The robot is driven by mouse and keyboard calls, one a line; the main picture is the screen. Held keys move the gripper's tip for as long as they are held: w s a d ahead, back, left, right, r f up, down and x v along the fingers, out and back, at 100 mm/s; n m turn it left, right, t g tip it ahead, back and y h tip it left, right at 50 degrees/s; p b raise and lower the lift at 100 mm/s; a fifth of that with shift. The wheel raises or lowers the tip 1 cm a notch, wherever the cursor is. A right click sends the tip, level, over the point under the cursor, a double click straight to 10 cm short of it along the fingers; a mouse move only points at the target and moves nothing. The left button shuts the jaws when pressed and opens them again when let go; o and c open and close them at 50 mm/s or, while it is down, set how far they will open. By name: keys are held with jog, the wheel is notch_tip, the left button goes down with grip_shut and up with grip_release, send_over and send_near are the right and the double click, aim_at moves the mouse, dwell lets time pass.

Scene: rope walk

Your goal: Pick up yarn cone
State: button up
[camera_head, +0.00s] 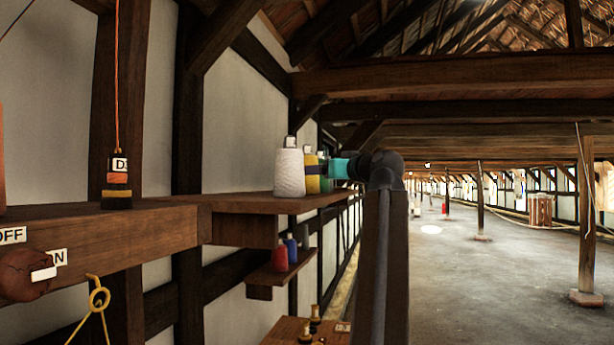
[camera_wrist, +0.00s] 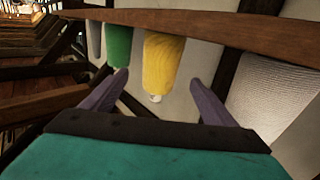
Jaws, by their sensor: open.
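Several yarn cones stand on the upper wall shelf (camera_head: 255,205). A white cone (camera_head: 290,173) is nearest in the head view, with a yellow cone (camera_head: 312,178) and a green cone (camera_head: 325,176) behind it. My gripper (camera_head: 338,168) reaches toward these cones from the right. In the wrist view, which looks inverted, my gripper (camera_wrist: 158,78) is open and empty. The yellow cone (camera_wrist: 163,60) shows between its two fingers, the green cone (camera_wrist: 118,45) by the left finger and the white cone (camera_wrist: 268,90) to the right. Contact cannot be told.
A lower shelf (camera_head: 282,271) holds small red and blue cones. A dark spool (camera_head: 117,190) with an orange cord stands on the left beam. A yellow hook (camera_head: 98,298) hangs below it. The floor (camera_head: 480,270) at right is open, with posts standing along it.

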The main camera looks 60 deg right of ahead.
jog(key=p+x, duration=0.2)
jog(key=x, duration=0.6)
jog(key=shift+w+d, duration=0.1)
jog(key=shift+w, duration=0.05)
jog(key=p+x, duration=0.2)
jog(key=x, duration=0.2)
jog(key=shift+r, duration=0.1)
jog(key=shift+w+d+p, duration=0.2)
jog(key=shift+w+p, duration=0.1)
jog(key=shift+w, duration=0.2)
jog(key=c, duration=1.2)
